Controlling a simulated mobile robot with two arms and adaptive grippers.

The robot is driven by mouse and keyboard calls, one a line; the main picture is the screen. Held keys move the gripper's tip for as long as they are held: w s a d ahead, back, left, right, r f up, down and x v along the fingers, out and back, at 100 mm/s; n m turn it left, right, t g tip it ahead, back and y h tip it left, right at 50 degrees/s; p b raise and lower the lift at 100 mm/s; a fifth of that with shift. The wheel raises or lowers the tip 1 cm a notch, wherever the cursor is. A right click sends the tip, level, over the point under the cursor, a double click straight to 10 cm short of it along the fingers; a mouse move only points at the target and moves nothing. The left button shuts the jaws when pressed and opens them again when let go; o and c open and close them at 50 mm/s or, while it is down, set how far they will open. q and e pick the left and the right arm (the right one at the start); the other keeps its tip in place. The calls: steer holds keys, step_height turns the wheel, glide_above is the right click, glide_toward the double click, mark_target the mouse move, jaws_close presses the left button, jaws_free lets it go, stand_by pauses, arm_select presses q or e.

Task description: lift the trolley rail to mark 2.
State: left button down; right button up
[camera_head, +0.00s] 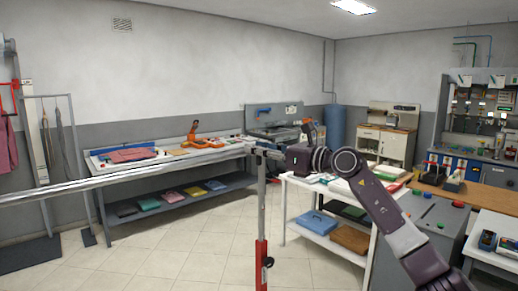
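The trolley rail (130,176) is a long grey bar. It runs from the left edge to mid-picture, sloping slightly up to the right in the view. Its right end meets an upright post (261,200), grey above with a red lower sleeve (261,252) and a dark knob (268,262). My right gripper (268,151) is at the rail's right end, by the post top. Its fingers are too small and overlapped to tell whether they are shut on the rail. No mark 2 is readable. My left gripper is not in view.
A long grey workbench (175,160) with folded cloths on its lower shelf stands behind the rail. A white shelf table (325,243) with a blue box (312,222) stands right of the post. A grey control cabinet (432,240) is at right. Tiled floor is clear below the rail.

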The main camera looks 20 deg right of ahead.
steer(key=shift+s+d+f, duration=0.1)
steer(key=shift+s, duration=0.05)
steer(key=v, duration=1.1)
steer(key=shift+s+d, duration=0.2)
steer(key=shift+s, duration=0.1)
